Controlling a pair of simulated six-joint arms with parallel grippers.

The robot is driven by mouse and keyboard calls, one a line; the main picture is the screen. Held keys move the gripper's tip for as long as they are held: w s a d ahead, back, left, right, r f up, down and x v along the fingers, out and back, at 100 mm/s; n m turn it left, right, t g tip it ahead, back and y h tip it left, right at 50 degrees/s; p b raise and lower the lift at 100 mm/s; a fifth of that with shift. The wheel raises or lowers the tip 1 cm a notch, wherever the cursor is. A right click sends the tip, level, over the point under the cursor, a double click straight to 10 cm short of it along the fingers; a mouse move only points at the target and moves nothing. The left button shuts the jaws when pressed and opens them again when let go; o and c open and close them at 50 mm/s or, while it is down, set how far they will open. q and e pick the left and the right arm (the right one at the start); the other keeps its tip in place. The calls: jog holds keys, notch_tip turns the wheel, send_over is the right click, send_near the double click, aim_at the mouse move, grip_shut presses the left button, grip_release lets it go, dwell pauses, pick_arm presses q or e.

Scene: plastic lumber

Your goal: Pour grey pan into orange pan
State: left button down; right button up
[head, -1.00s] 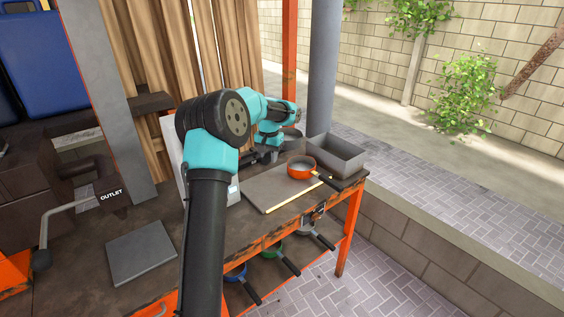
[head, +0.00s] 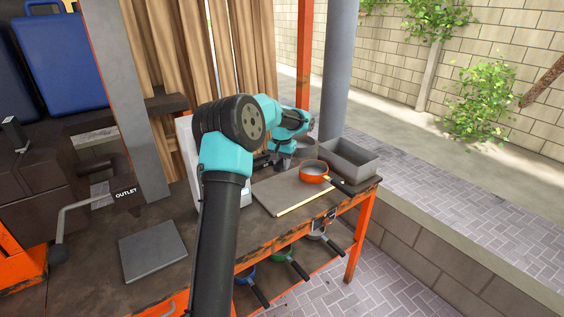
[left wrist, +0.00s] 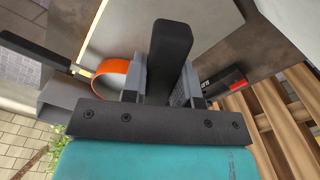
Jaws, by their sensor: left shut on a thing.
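My left gripper (head: 270,160) is shut on a black handle (left wrist: 172,45), which fills the gap between its fingers in the left wrist view. The handle appears to be that of the grey pan (head: 300,145), which shows only partly behind my wrist in the head view; its inside and contents are hidden. The orange pan (head: 314,178) stands upright on the bench just right of the gripper, its black handle pointing to the front right. Part of its orange side also shows in the left wrist view (left wrist: 122,72). My right gripper is not in view.
A grey open box (head: 352,165) stands behind and right of the orange pan. A flat grey board (head: 275,192) and a yellow strip (head: 305,203) lie in front. Several other pans (head: 281,253) are below the bench top. A white device stands left of the gripper.

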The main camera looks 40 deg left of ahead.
pick_arm(q)
jog(key=shift+f, duration=1.15)
jog(key=y, duration=0.2)
jog(key=r+g+y, duration=0.1)
jog(key=y, duration=0.1)
jog(key=shift+w+d+r, duration=0.1)
jog(key=shift+d+r, duration=0.1)
jog(key=w+d+r+g+y, duration=0.1)
jog(key=d+g+y, duration=0.4)
jog(key=y, duration=0.8)
jog(key=shift+w+d+r, duration=0.4)
jog(key=shift+w+d, duration=0.15)
dwell(0.3)
dwell(4.1)
